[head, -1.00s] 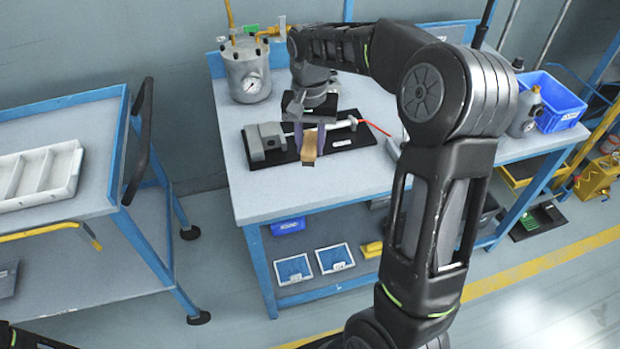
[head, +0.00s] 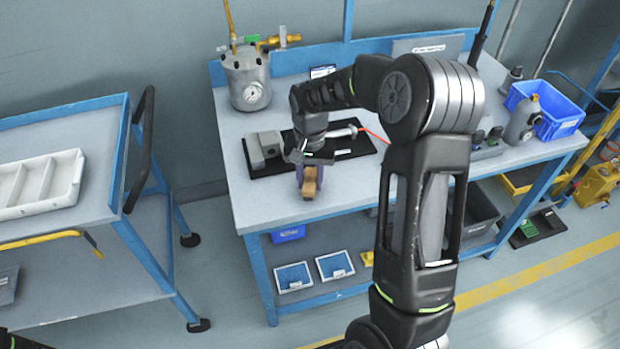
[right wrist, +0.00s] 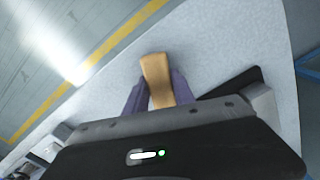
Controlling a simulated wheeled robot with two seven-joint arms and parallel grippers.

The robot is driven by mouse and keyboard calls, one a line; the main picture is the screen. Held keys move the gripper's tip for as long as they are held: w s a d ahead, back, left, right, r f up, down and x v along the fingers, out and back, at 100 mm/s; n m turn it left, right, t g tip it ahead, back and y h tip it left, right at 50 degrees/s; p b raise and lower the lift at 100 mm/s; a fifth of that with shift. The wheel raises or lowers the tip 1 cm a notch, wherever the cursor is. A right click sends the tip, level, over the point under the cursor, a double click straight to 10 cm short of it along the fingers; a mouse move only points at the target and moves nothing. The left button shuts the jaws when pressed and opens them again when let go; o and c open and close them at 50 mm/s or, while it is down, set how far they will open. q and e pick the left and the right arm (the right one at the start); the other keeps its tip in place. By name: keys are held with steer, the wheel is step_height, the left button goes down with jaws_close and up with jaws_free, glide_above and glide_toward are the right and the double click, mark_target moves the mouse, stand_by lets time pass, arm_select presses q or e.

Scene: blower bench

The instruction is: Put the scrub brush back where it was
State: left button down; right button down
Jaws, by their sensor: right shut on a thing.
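My right gripper (head: 309,180) is shut on the scrub brush (head: 310,187), a tan wooden block between its purple-grey fingers. It is over the front part of the bench top, in front of the black mat (head: 282,168). In the right wrist view the brush (right wrist: 156,78) sticks out past the fingertips, over the pale bench top. Its bristles do not show. I cannot tell whether the brush touches the bench. My left gripper is out of view.
A grey metal block (head: 264,146) and a rod-like tool (head: 340,132) lie on the mat. A gauged pot (head: 247,82) stands behind. A blue crate (head: 552,108) is at the bench's right end. A cart with a white tray (head: 40,185) stands left.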

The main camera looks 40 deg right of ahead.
mark_target(310, 179)
steer(key=shift+f, duration=0.15)
steer(key=c, duration=1.1)
jaws_free()
steer(key=shift+o, duration=0.2)
step_height(310, 179, up, 12)
